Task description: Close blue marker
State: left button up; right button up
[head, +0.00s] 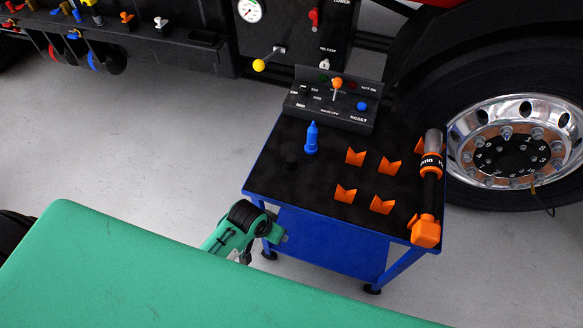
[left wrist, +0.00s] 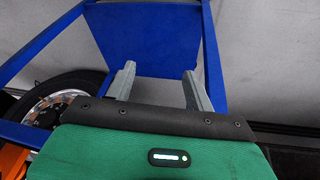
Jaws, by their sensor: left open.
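The blue marker (head: 311,139) stands upright on the black top of the blue cart, in front of the control box. A small dark round piece (head: 291,159) is beside it to the left; I cannot tell whether it is the marker's cap. My left gripper (left wrist: 159,74) is open and empty in the left wrist view, facing the cart's blue lower panel (left wrist: 152,38). In the head view my green left arm is low at the cart's near left side, below the top and apart from the marker; its fingers are mostly hidden. My right gripper is not in view.
Several orange holders (head: 355,157) stand on the cart top (head: 275,182), with an orange and black tool (head: 428,190) along its right edge. The control box (head: 330,105) has knobs and an orange lever. A truck wheel (head: 510,142) is to the right. Grey floor lies left of the cart.

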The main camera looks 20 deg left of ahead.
pick_arm(q)
jog(key=d+r+m+h+b, duration=0.1)
jog(key=d+r+b, duration=0.15)
jog(key=r, duration=0.85)
notch_tip(320, 180, up, 16)
jog(key=m+g+y, duration=0.2)
jog(key=g+y, duration=0.1)
send_over(292, 159)
jog(key=shift+f, duration=0.2)
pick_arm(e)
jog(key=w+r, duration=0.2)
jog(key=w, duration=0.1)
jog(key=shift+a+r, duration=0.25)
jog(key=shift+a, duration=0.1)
pick_arm(q)
notch_tip(292, 159, down, 8)
jog(key=shift+f+b, duration=0.1)
jog(key=shift+b, duration=0.2)
jog(key=shift+f, duration=0.25)
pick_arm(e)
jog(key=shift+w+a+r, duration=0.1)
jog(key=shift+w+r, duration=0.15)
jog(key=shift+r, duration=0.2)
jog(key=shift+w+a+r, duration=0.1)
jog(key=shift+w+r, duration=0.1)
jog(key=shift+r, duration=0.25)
